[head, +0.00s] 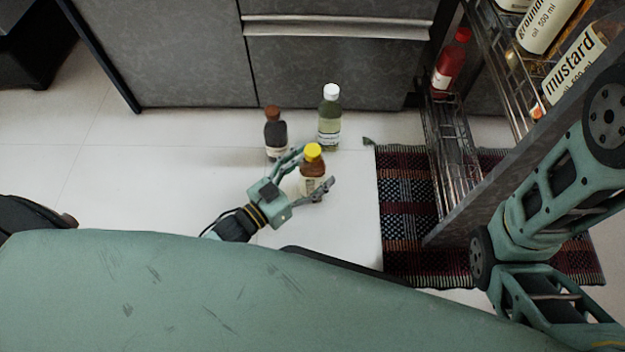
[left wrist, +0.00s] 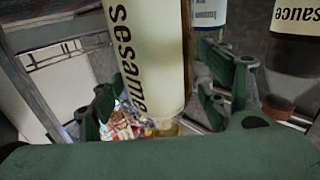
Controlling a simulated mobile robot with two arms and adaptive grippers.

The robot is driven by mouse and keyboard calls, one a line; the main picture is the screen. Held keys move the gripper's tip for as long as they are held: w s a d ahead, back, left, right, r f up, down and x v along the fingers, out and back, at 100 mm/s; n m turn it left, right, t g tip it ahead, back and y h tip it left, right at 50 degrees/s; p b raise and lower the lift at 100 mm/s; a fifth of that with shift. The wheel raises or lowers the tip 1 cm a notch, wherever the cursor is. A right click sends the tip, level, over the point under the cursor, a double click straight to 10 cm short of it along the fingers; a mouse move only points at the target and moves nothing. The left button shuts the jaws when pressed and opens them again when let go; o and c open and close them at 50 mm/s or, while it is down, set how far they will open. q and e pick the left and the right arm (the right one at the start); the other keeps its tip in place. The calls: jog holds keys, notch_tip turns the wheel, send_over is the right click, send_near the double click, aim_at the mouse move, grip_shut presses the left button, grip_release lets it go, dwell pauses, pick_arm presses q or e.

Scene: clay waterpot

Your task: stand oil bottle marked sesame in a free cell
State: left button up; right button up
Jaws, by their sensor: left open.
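The sesame oil bottle (head: 312,178) has a yellow cap and amber-brown contents and stands upright on the pale floor. In the left wrist view its cream label (left wrist: 148,55) reads "sesame". My left gripper (head: 311,178) is open, with one finger on each side of this bottle. Whether the fingers touch it I cannot tell. A wire rack (head: 450,150) at the right has a lower tier holding a red bottle (head: 451,62) at its far end; the near part of that tier looks empty. My right arm shows at the right, but its gripper is out of view.
A dark sauce bottle (head: 275,135) and a green bottle with a white cap (head: 329,120) stand just behind the sesame bottle. A mustard bottle (head: 577,62) is on the rack's upper tier. A woven rug (head: 405,215) lies under the rack. Grey cabinets (head: 180,60) close off the back.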

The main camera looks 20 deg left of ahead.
pick_arm(q)
jog(key=shift+w, duration=0.1)
jog(key=shift+c, duration=0.3)
jog(key=shift+d+r, duration=0.1)
jog(key=shift+r, duration=0.05)
jog(key=c, duration=1.7)
